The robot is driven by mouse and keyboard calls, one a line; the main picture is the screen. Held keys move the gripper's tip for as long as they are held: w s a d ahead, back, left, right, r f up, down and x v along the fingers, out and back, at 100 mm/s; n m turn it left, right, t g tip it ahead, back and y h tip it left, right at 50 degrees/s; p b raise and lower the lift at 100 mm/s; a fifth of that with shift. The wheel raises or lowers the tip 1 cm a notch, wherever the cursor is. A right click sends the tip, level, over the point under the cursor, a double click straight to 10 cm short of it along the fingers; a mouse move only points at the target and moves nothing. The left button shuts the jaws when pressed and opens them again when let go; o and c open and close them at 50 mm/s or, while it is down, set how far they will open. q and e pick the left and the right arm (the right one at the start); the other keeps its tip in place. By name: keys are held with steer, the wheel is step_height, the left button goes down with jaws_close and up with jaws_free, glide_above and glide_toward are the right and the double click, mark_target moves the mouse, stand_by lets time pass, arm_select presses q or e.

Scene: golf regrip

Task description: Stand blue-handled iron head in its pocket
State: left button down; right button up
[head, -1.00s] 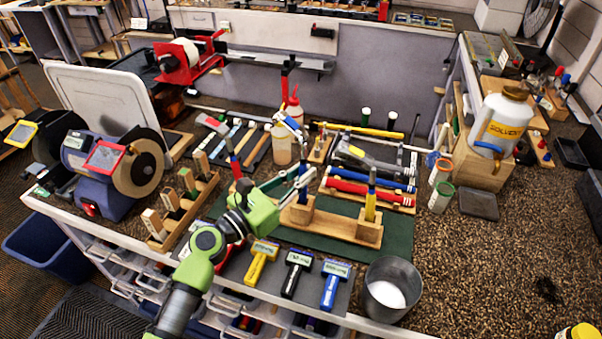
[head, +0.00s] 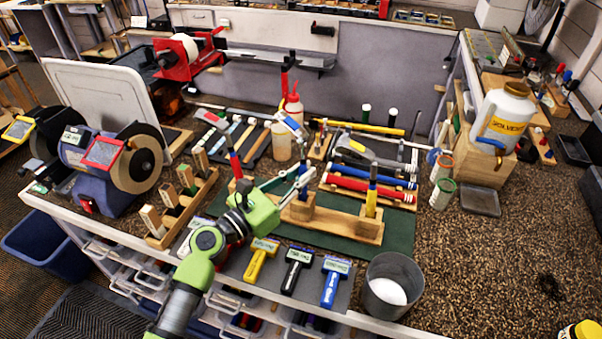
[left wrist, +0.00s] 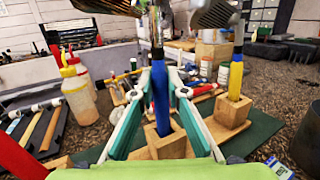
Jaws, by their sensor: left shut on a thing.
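The blue-handled iron stands nearly upright, its head (head: 290,124) on top and its blue handle (left wrist: 161,100) pointing down. My left gripper (head: 304,180) is shut on it; in the left wrist view its fingers (left wrist: 166,78) close around the upper part of the handle. The lower handle end meets the top of the middle wooden pocket block (head: 299,210), also seen in the left wrist view (left wrist: 172,147). How deep it sits is hidden. The yellow-handled iron (head: 371,198) stands in the right pocket, and a red-handled iron (head: 235,160) stands at the left.
The wooden stand is on a green mat (head: 400,232). A metal bucket (head: 392,286) and yellow, black and blue brushes (head: 331,285) lie in front. A bench grinder (head: 110,165) is at the left.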

arm_select(q)
steer(key=shift+f+b, duration=0.6)
steer(key=shift+f, duration=0.05)
stand_by(0.6)
steer(key=c, duration=1.9)
jaws_free()
steer(key=shift+f, duration=0.1)
steer(key=v, duration=1.2)
steer(key=shift+b+v, duration=1)
steer(key=shift+v, duration=3.55)
